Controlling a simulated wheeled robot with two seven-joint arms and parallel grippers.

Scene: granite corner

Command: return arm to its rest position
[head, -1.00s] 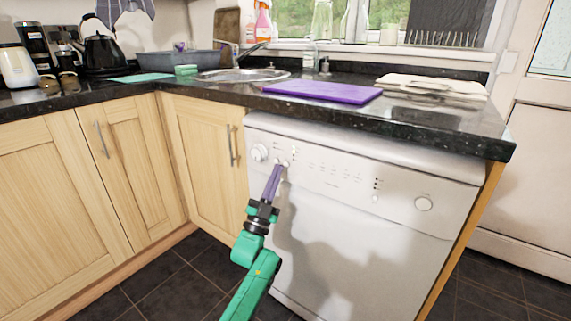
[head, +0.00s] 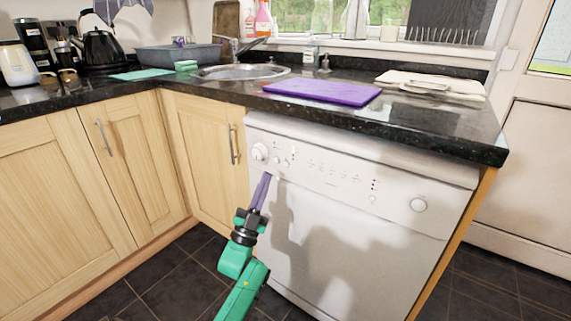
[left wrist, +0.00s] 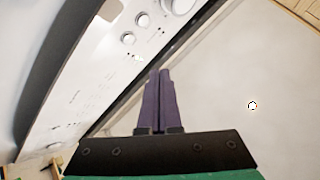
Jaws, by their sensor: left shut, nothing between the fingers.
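My left gripper (head: 262,190) is in front of the upper left of the white dishwasher (head: 340,235), a little below its control panel. Its purple fingers are shut with nothing between them. In the left wrist view the closed fingers (left wrist: 160,98) point toward the panel's lower edge, with the round knobs (left wrist: 135,28) beyond them. The fingers appear apart from the dishwasher front, though the exact gap is hard to tell. My green left arm comes up from the bottom of the head view. My right gripper is not in view.
The dark granite worktop (head: 440,128) overhangs the dishwasher. On it lie a purple board (head: 322,92) and a folded cloth (head: 430,82). Wooden cupboards with a handle (head: 232,145) stand to the left. The dark tiled floor (head: 175,280) below is clear.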

